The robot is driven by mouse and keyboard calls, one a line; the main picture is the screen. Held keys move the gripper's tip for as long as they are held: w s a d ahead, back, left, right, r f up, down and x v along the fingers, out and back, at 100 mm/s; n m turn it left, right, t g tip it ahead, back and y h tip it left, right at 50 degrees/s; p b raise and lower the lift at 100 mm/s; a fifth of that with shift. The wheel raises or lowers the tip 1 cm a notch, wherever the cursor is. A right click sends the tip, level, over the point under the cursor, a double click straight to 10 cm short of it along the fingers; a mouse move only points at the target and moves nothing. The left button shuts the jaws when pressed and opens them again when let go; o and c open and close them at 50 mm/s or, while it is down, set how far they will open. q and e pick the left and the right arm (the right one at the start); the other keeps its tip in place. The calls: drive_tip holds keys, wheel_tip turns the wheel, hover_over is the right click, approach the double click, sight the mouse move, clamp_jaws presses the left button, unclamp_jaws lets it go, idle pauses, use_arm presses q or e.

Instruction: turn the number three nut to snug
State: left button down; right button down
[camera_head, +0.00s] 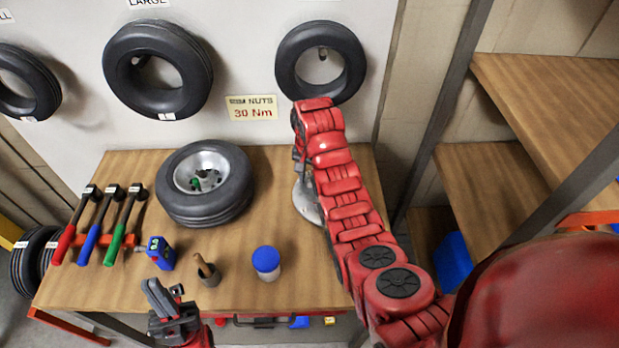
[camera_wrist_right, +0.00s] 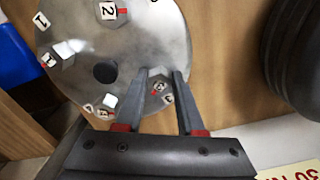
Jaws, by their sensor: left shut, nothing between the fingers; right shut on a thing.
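In the right wrist view a round grey metal hub disc (camera_wrist_right: 128,40) carries several nuts with number tags. The number two nut (camera_wrist_right: 112,12) is at the top and a tag reading 1 is at the left. My right gripper (camera_wrist_right: 165,82) is shut on a nut (camera_wrist_right: 158,78) near the disc's lower right edge. That nut's tag is turned and too small to read surely. In the head view the disc (camera_head: 304,205) shows only partly behind my red right arm. My left gripper (camera_head: 158,295) is shut and empty at the table's front edge.
The wooden table (camera_head: 285,265) holds a wheel (camera_head: 205,215), a rack of red, blue and green handled tools (camera_head: 88,228), a blue device (camera_head: 160,253), a pot (camera_head: 208,273) and a blue-lidded jar (camera_head: 266,265). A wall sign (camera_head: 251,107) reads "NUTS 30 Nm". Tyres hang behind.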

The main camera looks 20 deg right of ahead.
drive_tip(key=m, duration=0.4)
drive_tip(key=shift+w+r+m, duration=0.1)
drive_tip(key=shift+w+m, duration=0.05)
drive_tip(key=shift+m, duration=0.25)
idle(0.4)
drive_tip(key=c, duration=0.5)
unclamp_jaws()
drive_tip(key=shift+a, duration=0.1)
wheel_tip(320, 180, up, 10)
drive_tip(key=p, duration=0.9)
wheel_tip(320, 180, up, 7)
drive_tip(key=b, duration=0.1)
hover_over(308, 180)
drive_tip(key=shift+r, duration=0.15)
